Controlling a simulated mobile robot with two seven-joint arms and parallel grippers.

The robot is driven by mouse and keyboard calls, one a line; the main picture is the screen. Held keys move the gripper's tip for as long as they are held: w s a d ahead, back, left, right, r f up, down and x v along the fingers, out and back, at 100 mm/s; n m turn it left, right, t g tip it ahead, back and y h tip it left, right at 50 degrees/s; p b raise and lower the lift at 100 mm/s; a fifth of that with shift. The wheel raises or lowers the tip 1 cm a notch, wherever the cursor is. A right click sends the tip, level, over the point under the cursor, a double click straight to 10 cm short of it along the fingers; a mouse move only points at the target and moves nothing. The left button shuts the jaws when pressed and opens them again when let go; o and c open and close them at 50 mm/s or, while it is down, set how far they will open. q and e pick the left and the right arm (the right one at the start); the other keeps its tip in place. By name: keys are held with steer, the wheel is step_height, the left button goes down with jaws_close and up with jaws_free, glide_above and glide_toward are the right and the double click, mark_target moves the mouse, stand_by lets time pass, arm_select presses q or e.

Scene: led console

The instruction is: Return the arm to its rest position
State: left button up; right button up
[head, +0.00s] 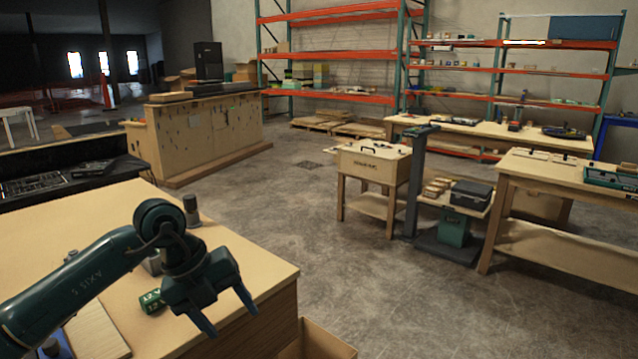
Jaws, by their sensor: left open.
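My left arm comes in from the lower left over a light wooden table (255,262). Its left gripper (232,318) points down and to the right near the table's right edge, with its two fingers spread and nothing between them. A green cylinder with white markings (152,302) lies on the table just left of the gripper. No rest position is marked in the view. My right gripper is not in view.
A grey cylindrical object (191,210) stands on the table behind the arm. A board (97,332) lies at the front left. An open cardboard box (318,343) is below the table's right edge. Open concrete floor (400,300) extends to the right, before workbenches (480,129) and shelves.

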arm_select(q)
steer(key=s+d+r+n+h+p, duration=0.1)
steer(key=s+d+r+h, duration=0.1)
steer(key=s+d+h, duration=0.45)
steer(key=s+d+r+n+h+p, duration=0.1)
steer(key=s+d+h, duration=0.2)
steer(key=d+h, duration=0.65)
steer(key=w+a+f+n+t+y+p, duration=0.1)
steer(key=a+f+n+t+y, duration=0.3)
steer(key=n+t, duration=0.5)
steer(key=a+f+n+t+y+p, duration=0.1)
steer(key=a+f+n+t+y, duration=0.3)
steer(key=n+t, duration=0.45)
steer(key=s+a+f+n+g+y, duration=0.3)
steer(key=s+f+n+g+y, duration=0.1)
steer(key=s+f, duration=0.2)
steer(key=s+a+f+n+g+y+p, duration=0.1)
steer(key=s+a+f+n+g+y, duration=0.3)
steer(key=f, duration=0.5)
steer(key=s+n, duration=0.1)
steer(key=s, duration=0.1)
steer(key=shift+s+a+f+y, duration=0.2)
steer(key=shift+s+y, duration=0.2)
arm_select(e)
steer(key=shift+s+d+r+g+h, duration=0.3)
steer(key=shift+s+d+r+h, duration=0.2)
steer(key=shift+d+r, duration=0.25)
